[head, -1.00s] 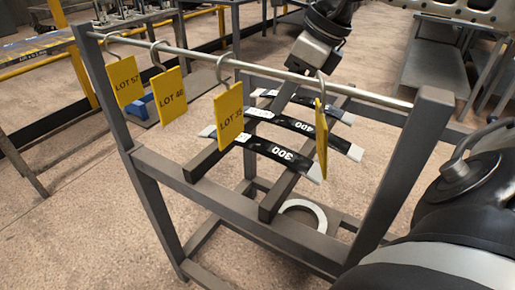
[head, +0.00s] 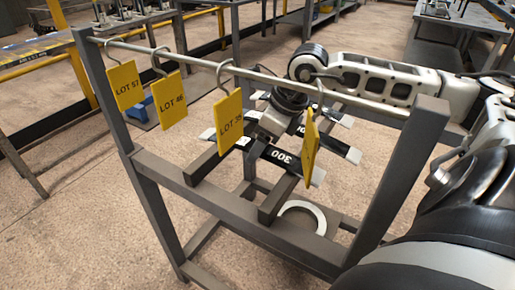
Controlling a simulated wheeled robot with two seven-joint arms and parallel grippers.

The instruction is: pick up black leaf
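Several black leaves with pale ends lie across two dark bars inside the rack. The front leaf (head: 280,156) reads "300". The middle leaf (head: 333,146) is largely covered by my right gripper; its pale right end shows. The back leaf (head: 334,118) is also partly hidden behind my arm. My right gripper (head: 278,123) points down over the middle of the leaves, behind the hanging rail. Its fingers are hidden or too small to read, so I cannot tell if it touches or holds a leaf. My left gripper is not in view.
The grey rack's rail (head: 210,66) crosses in front of my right arm. Yellow tags hang from it: LOT 57 (head: 125,86), LOT 46 (head: 169,101), LOT 35 (head: 229,120) and one nearly edge-on (head: 311,146). A pale ring (head: 303,213) lies low in the rack.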

